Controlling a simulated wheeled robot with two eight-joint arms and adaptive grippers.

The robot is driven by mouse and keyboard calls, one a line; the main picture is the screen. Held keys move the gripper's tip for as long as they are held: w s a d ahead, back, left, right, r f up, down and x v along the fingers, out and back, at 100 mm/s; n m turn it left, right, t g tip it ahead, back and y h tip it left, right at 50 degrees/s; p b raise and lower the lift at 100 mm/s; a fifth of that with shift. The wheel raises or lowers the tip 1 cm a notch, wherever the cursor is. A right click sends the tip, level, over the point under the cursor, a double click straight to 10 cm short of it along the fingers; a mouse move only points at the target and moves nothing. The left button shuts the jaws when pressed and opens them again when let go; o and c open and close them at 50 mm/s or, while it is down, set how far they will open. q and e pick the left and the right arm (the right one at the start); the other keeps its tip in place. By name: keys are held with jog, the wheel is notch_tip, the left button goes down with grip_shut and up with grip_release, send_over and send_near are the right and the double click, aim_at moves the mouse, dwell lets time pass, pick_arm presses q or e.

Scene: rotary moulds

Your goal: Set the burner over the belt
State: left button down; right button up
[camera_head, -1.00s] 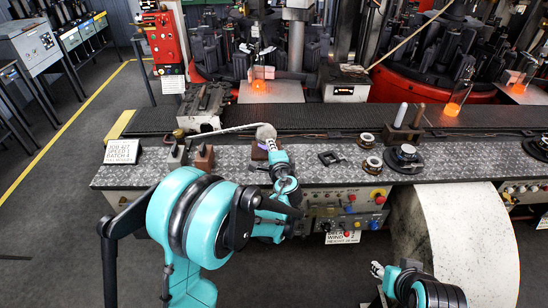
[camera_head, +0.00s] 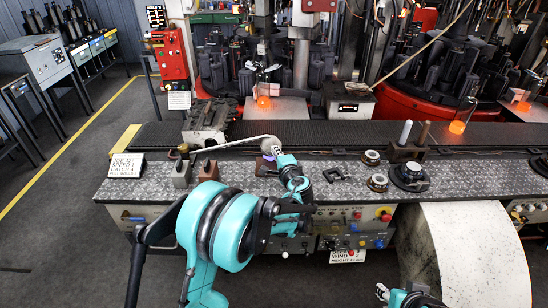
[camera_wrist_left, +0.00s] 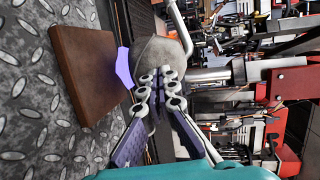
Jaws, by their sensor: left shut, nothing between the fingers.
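I cannot say for sure which part is the burner. A grey metal block (camera_head: 205,115) sits at the left near edge of the dark belt (camera_head: 340,130). A pale thin rod (camera_head: 235,142) runs from near the small blocks to a grey rounded knob (camera_head: 272,144). My left gripper (camera_head: 274,158) is at this knob, its fingers shut and empty. In the wrist view the left fingertips (camera_wrist_left: 160,88) are against or just in front of the knob (camera_wrist_left: 160,62); contact is unclear. My right gripper (camera_head: 382,292) is low at the bottom edge, its jaws too small to read.
A brown block (camera_wrist_left: 85,70) lies beside the left fingers. Glowing glass (camera_head: 264,102) stands behind the belt. A white curved cover (camera_head: 470,250) is front right.

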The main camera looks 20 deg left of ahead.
pick_arm(q)
jog(key=w+a+n+g+y, duration=0.1)
jog(key=w, duration=0.3)
jog(key=w+a+n+g+y+p, duration=0.1)
jog(key=w, duration=0.3)
jog(key=w+a+n+y, duration=0.1)
jog(key=w+a, duration=0.1)
jog(key=w, duration=0.3)
jog(key=shift+g, duration=0.4)
jog(key=shift+w+a+r, duration=0.1)
jog(key=shift+w+r, duration=0.1)
jog(key=shift+r, duration=0.1)
jog(key=shift+w, duration=0.1)
jog(key=shift+a, duration=0.1)
jog(key=shift+r+p, duration=0.1)
jog(key=shift+p, duration=0.2)
